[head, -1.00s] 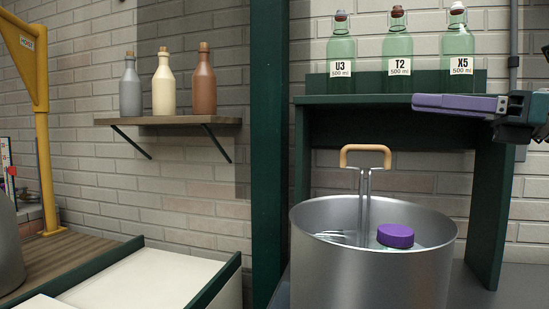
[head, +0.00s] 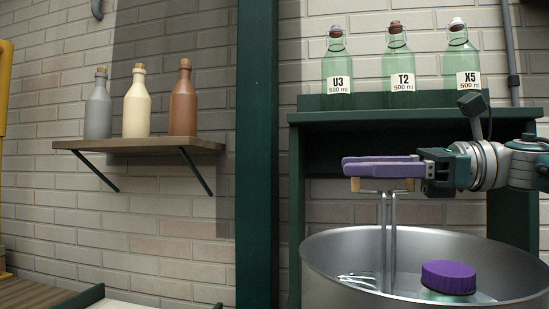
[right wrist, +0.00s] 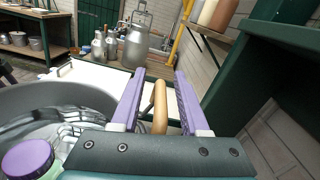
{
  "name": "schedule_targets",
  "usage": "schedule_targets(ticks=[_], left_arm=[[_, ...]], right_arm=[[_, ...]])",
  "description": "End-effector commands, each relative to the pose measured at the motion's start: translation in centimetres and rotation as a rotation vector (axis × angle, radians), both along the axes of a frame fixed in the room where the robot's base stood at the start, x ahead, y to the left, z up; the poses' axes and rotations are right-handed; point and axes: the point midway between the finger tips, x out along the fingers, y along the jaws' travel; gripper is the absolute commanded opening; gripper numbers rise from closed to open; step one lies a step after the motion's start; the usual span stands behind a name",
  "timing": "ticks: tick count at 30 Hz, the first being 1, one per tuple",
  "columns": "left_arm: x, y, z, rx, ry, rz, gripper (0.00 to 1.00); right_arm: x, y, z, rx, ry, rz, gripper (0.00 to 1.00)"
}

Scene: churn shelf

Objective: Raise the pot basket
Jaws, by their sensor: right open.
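The large steel pot (head: 325,262) stands at the lower right of the head view. The basket's two metal rods (head: 388,235) rise from it to a wooden handle (head: 409,185), mostly hidden behind my right gripper's purple fingers. My right gripper (head: 350,166) reaches in from the right at handle height. In the right wrist view the handle (right wrist: 160,106) lies between the two open fingers (right wrist: 158,76), with gaps beside it. Wire of the basket (right wrist: 72,132) shows inside the pot in clear liquid. A jar with a purple lid (head: 449,275) is in the pot. My left gripper is out of view.
A dark green shelf (head: 400,115) behind the pot carries green bottles (head: 400,70) just above my right gripper. A wooden wall shelf (head: 140,146) with three bottles is at left. A green post (head: 257,150) stands between them.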

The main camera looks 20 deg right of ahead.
Motion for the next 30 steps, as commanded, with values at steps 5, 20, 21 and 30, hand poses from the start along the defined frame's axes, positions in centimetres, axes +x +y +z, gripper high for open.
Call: schedule_targets(ticks=[5, 20, 21, 30], left_arm=[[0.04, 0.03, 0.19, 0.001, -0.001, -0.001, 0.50], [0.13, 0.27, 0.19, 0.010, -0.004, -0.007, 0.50], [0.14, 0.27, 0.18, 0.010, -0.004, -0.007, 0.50], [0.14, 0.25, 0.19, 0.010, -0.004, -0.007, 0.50]], right_arm=[[0.32, 0.52, 0.01, -0.002, -0.001, -0.001, 0.45], [0.31, 0.48, -0.01, 0.000, -0.001, -0.001, 0.07], [0.31, 0.47, -0.02, 0.000, -0.001, -0.001, 0.03], [0.32, 0.45, -0.03, -0.001, -0.001, -0.002, 0.00]])
